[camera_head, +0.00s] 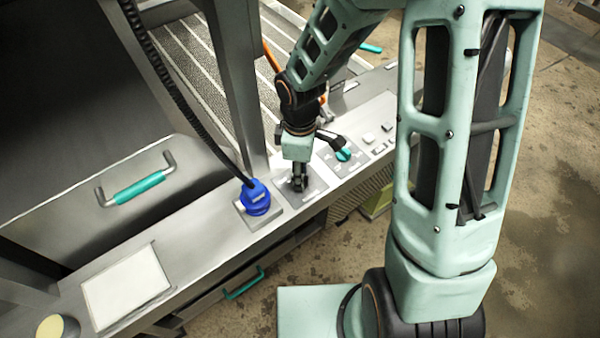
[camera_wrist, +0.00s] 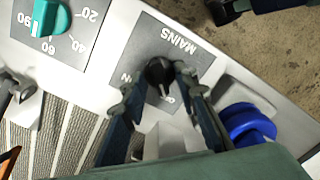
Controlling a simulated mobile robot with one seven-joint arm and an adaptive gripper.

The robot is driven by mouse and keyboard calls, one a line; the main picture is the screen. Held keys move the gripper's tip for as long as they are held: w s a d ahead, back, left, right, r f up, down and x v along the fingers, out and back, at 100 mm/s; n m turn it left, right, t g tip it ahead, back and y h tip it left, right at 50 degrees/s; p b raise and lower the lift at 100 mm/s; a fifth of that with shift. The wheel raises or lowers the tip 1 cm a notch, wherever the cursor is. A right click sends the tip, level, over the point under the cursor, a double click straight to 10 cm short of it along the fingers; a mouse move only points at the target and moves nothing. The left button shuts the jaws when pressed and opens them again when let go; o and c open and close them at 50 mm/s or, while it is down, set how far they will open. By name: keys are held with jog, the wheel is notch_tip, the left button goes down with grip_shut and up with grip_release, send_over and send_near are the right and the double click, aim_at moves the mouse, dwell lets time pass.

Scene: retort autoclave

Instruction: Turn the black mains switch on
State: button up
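The black mains switch (camera_wrist: 160,72) is a round knob on a grey plate marked MAINS, in the middle of the wrist view. Its pointer faces down in that view, close to the OFF mark; the ON mark is to the left, partly hidden by a finger. My gripper (camera_wrist: 161,84) is open, with one finger on each side of the knob. The fingertips are close to it; firm contact cannot be made out. In the head view my gripper (camera_head: 298,184) points down over the plate (camera_head: 314,188), and hides the switch there.
A teal dial (camera_wrist: 46,18) with numbers lies beside the mains plate; it also shows in the head view (camera_head: 344,154). A blue plug (camera_head: 255,197) with a black coiled cable stands on the other side. A white panel (camera_head: 126,287) lies further left.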

grip_shut()
jog(key=shift+m, duration=0.3)
jog(key=m+b, duration=0.1)
jog(key=m, duration=0.1)
jog(key=shift+f+m+b, duration=0.1)
jog(key=shift+m+b, duration=0.25)
jog(key=shift+m, duration=0.05)
jog(key=m+b, duration=0.2)
jog(key=m, duration=0.2)
jog(key=shift+m, duration=0.3)
jog(key=m+b, duration=0.1)
jog(key=m, duration=0.4)
jog(key=shift+b, duration=0.3)
jog(key=shift+m+b, duration=0.35)
jog(key=shift+m, duration=2.15)
